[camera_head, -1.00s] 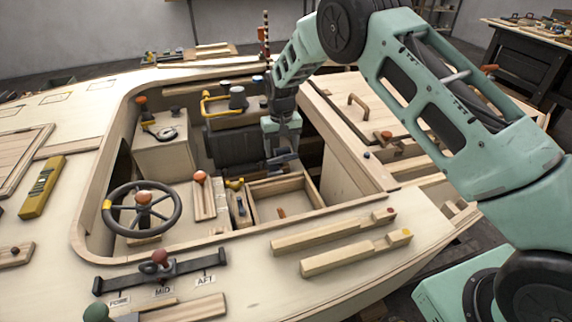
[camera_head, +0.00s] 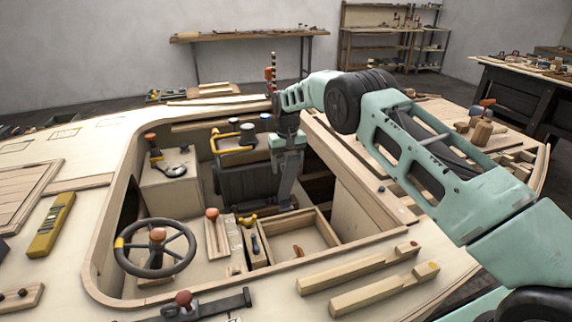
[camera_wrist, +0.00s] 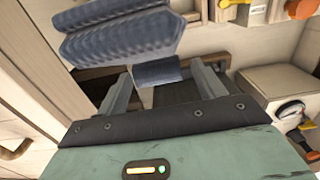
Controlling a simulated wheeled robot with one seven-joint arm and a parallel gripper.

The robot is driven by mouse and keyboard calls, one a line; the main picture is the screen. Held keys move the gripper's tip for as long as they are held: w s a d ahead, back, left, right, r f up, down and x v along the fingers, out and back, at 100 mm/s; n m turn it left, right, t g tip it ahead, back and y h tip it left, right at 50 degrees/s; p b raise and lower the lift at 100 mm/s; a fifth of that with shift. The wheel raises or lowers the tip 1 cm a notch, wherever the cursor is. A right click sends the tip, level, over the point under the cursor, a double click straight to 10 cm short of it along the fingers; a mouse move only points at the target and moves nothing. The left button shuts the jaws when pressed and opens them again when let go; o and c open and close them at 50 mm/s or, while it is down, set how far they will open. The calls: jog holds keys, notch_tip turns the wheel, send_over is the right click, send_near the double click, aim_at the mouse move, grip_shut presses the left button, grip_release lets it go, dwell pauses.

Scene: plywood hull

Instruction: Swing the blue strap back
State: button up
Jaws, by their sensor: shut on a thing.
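The blue strap (camera_wrist: 120,34) shows in the wrist view as ribbed blue-grey webbing. A short ribbed piece of it lies between the two fingers of my gripper (camera_wrist: 160,76), which is shut on it. In the head view my gripper (camera_head: 284,200) points down inside the cockpit opening, just right of a dark grey box-like seat (camera_head: 243,187). I cannot make out the strap in the head view, where my wrist and the seat cover that area.
A steering wheel (camera_head: 156,248) and a red-knobbed lever (camera_head: 212,232) stand in front-left. An open wooden tray (camera_head: 298,240) lies at right. The cockpit rim (camera_head: 375,190) runs close beside my arm. A yellow-handled rack (camera_head: 232,140) stands behind the seat.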

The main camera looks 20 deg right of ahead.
jog(key=shift+w+f, duration=0.1)
jog(key=shift+w, duration=0.25)
jog(key=shift+w, duration=0.15)
grip_shut()
jog(key=o, duration=1.4)
grip_release()
notch_tip(320, 180, up, 18)
jog(key=shift+f, duration=0.25)
